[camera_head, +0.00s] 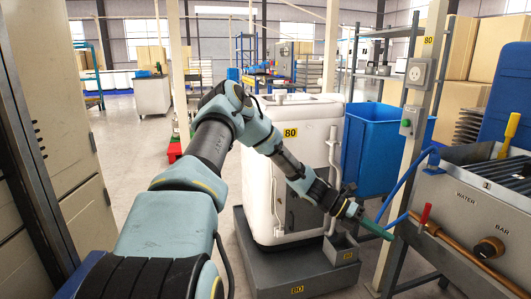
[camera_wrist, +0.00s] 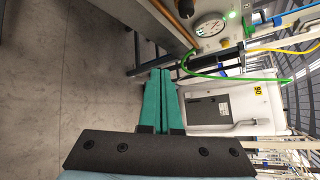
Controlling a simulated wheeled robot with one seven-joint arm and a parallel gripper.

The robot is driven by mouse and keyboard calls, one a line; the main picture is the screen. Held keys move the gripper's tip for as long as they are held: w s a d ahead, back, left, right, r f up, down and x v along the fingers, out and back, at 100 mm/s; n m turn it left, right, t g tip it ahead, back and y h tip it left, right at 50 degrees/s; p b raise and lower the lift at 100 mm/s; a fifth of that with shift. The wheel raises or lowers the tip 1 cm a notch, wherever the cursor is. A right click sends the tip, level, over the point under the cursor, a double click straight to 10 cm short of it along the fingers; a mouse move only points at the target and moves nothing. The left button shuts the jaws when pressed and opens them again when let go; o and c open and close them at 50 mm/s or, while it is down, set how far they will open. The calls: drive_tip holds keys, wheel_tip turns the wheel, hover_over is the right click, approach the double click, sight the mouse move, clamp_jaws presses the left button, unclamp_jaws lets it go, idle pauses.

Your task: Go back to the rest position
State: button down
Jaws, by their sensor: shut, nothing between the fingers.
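My gripper (camera_head: 388,236) is at the right of the head view, its green fingers pointing right and slightly down near the metal water tank (camera_head: 446,201). My arm reaches out from the bottom of the picture and bends down to the right. In the wrist view the two long green fingers of my gripper (camera_wrist: 161,72) lie side by side, shut, with nothing held between them. The fingertips look close to the copper pipe (camera_head: 463,251) on the tank, but I cannot tell the exact gap.
A white cabinet machine (camera_head: 258,180) on a dark base stands behind my forearm. A blue bin (camera_head: 370,150) is behind the gripper. The tank carries a red-handled valve (camera_head: 424,217); its gauge (camera_wrist: 208,27) shows in the wrist view. Beige cabinets (camera_head: 62,150) stand left; open floor (camera_head: 130,150) lies beyond.

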drive_tip(key=s+a+r+m+t+y, duration=0.35)
drive_tip(key=a+m, duration=0.45)
drive_tip(key=a, duration=0.5)
drive_tip(key=s+a+r+m+t+y, duration=0.2)
drive_tip(key=a+r+m+y, duration=0.25)
drive_tip(key=a+m, duration=0.65)
drive_tip(key=s+a+r+m+t+y, duration=0.25)
drive_tip(key=a+r+m+y, duration=0.2)
drive_tip(key=a, duration=1.15)
wheel_tip(320, 180, up, 15)
drive_tip(key=m+p, duration=0.1)
drive_tip(key=p, duration=1.4)
drive_tip(key=shift+w+a+h, duration=0.15)
drive_tip(key=shift+a+h, duration=0.2)
drive_tip(key=shift+r, duration=0.1)
